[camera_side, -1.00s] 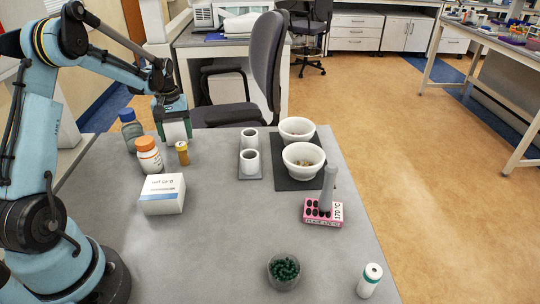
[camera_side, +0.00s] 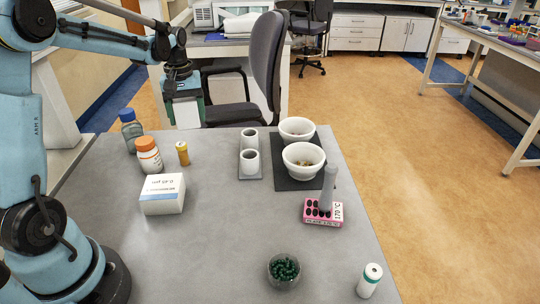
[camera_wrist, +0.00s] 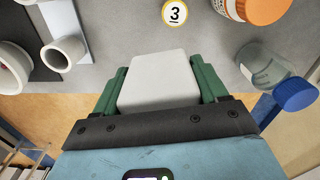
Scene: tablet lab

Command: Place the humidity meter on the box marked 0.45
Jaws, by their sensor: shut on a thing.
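My gripper (camera_side: 183,92) is shut on a pale, rounded block, which I take to be the humidity meter (camera_side: 187,113). It is held in the air at the table's far left edge, above the bottles in the picture. In the wrist view my gripper (camera_wrist: 158,85) has its green fingers on both sides of the humidity meter (camera_wrist: 153,80); any display is hidden. The white box (camera_side: 162,201), with text reading 0.45 µm upside down and a blue stripe, stands on the table's left part, apart from the gripper. Its top is bare.
Close by stand a blue-capped bottle (camera_side: 132,134), an orange-capped bottle (camera_side: 149,160) and a small amber vial (camera_side: 183,155). White cups (camera_side: 250,160) and bowls (camera_side: 303,165) stand right of them. The middle front of the grey table (camera_side: 215,245) is clear.

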